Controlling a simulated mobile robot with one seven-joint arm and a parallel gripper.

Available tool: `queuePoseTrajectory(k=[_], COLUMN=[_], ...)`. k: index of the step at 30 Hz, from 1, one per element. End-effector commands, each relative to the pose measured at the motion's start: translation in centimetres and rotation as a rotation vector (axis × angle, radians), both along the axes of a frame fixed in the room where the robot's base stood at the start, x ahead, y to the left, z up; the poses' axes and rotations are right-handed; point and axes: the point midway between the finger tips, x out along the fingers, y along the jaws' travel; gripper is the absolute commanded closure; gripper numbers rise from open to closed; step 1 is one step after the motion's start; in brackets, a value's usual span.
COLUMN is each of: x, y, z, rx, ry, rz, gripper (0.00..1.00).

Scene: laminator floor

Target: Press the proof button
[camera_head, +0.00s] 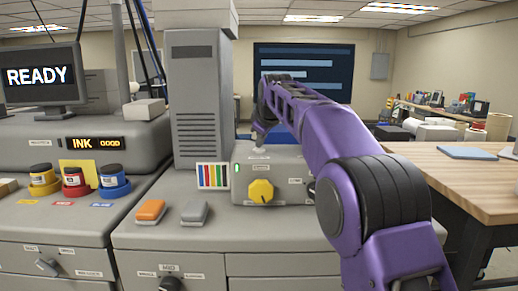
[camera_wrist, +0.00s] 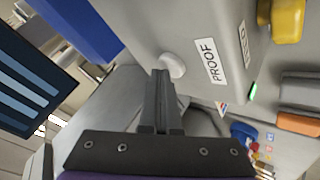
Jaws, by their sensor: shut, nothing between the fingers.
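The proof button is a round white knob (camera_wrist: 173,65) on the grey control box, beside a label reading PROOF (camera_wrist: 209,60) in the wrist view. My gripper (camera_wrist: 161,73) has its fingers together and empty, with the tips right at the button's edge; I cannot tell whether they touch it. In the head view, the white button (camera_head: 260,152) shows on top of the control box (camera_head: 285,160), with the end of my purple arm just above it.
A yellow knob (camera_head: 261,191) and a green light (camera_head: 237,168) are on the box front. Orange (camera_head: 150,211) and grey (camera_head: 195,211) rocker blocks lie in front. A tall grey vented tower (camera_head: 198,110) stands to the left. A wooden table (camera_head: 440,160) is at right.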

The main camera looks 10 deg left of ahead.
Motion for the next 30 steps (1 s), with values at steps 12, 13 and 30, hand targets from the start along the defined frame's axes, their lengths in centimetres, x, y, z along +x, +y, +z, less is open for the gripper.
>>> queuePoseTrajectory(k=[12, 13, 30], x=[0.0, 0.0, 0.0], y=[0.0, 0.0, 0.0], z=[0.0, 0.1, 1.8], rx=[-0.002, -0.002, -0.001], ry=[0.003, 0.003, 0.002], rz=[-0.001, -0.001, -0.001], gripper=[1.0, 1.0, 1.0])
